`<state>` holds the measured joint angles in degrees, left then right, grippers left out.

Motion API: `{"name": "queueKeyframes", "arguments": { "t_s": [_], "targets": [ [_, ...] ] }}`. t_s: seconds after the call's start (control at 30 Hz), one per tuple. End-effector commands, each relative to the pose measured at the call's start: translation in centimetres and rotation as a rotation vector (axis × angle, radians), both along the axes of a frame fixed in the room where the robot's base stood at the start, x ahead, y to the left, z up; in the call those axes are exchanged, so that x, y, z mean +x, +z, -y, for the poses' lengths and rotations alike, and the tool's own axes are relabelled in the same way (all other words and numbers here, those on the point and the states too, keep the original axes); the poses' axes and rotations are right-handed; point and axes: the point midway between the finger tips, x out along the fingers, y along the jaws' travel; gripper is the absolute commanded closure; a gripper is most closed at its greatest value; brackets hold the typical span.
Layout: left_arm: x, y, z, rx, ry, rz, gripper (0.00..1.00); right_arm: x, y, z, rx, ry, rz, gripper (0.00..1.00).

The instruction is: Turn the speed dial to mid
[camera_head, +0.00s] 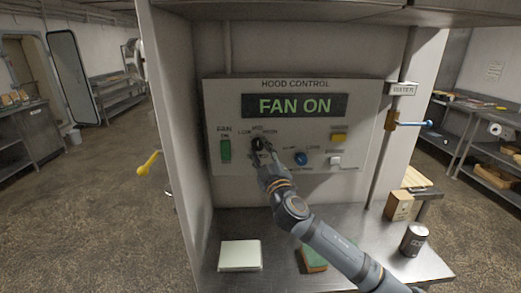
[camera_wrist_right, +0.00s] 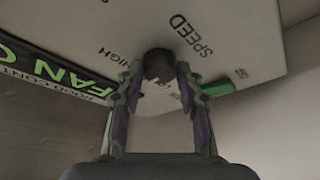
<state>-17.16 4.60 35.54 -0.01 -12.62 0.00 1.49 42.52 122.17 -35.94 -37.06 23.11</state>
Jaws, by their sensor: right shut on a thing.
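The speed dial is a dark round knob on the light hood control panel (camera_head: 290,172). In the head view my right gripper (camera_head: 260,147) is at the dial and covers most of it. In the right wrist view the dial (camera_wrist_right: 158,64) sits between the fingertips of my right gripper (camera_wrist_right: 158,74), which is shut on it. The word SPEED and part of HIGH show beside it there; the dial's pointer is too dark to make out. The display (camera_head: 295,105) reads FAN ON. My left gripper is not in view.
A green fan switch (camera_head: 225,150) is left of the dial. A blue knob (camera_head: 301,158), a yellow button (camera_head: 339,138) and a white switch (camera_head: 335,161) are to its right. A white pad (camera_head: 240,255), a can (camera_head: 414,239) and a small box (camera_head: 399,205) stand on the metal counter below.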

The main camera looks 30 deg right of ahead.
Motion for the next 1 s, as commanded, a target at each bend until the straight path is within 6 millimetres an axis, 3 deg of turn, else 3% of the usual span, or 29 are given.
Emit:
{"name": "queueKeyframes", "arguments": {
  "t_s": [0.37, 0.4, 0.57, 0.87, 1.0],
  "targets": [
    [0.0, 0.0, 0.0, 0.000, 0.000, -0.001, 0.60, 0.0, -0.1, 0.1, -0.004, -0.002, -0.005, 0.95],
    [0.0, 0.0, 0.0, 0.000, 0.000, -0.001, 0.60, 0.0, -0.1, 0.1, -0.004, -0.002, -0.005, 0.62],
    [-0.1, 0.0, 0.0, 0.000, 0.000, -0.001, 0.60, 0.0, -0.1, 0.0, -0.004, -0.001, -0.004, 0.41],
    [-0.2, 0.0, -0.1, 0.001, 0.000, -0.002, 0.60, -0.1, -0.1, 0.0, -0.004, -0.001, -0.003, 0.41],
    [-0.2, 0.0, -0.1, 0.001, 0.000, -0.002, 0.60, -1.3, -0.5, -0.3, -0.011, -0.002, -0.008, 0.41]
  ]
}}
